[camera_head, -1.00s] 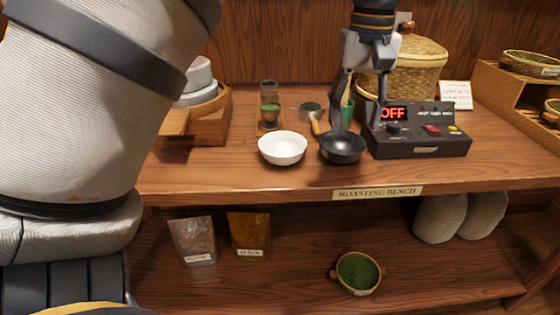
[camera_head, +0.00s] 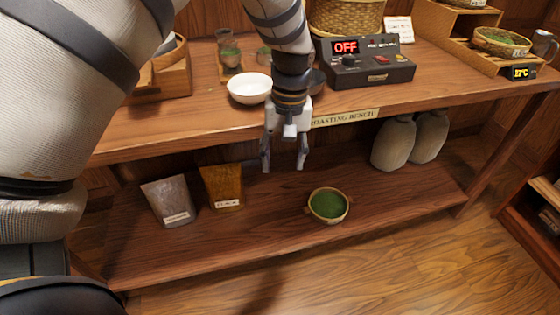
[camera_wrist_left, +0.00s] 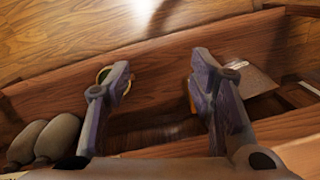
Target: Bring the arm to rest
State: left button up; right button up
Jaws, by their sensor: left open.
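My left gripper (camera_head: 284,165) hangs fingers-down in front of the bench's front edge in the head view. Its two fingers are apart with nothing between them. In the left wrist view the open fingers (camera_wrist_left: 165,80) point over the lower shelf (camera_wrist_left: 150,78). A basket of green leaf (camera_head: 328,204) sits on the lower shelf, to the right of and below the fingertips in the head view. It is partly hidden behind a finger in the left wrist view (camera_wrist_left: 103,76). My right gripper is not in view.
The roasting bench top (camera_head: 205,118) holds a white bowl (camera_head: 249,89), a dark pan (camera_head: 316,82) partly behind my arm, and a control box (camera_head: 372,68) reading OFF. The floor in front is clear.

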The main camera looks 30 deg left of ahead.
pick_arm(q)
jog(key=shift+s+f, duration=0.15)
jog(key=shift+f, duration=0.15)
jog(key=s+d+f+m+g, duration=0.1)
jog(key=s+f+m, duration=0.1)
jog(key=s+f, duration=0.8)
jog(key=s+d+f+m, duration=0.2)
jog(key=s+f, duration=0.6)
jog(key=s, duration=0.4)
jog(key=s+d+m, duration=0.1)
jog(key=s+m, duration=0.1)
jog(key=s, duration=1)
jog(key=shift+s+d+m, duration=0.3)
jog(key=shift+s, duration=0.05)
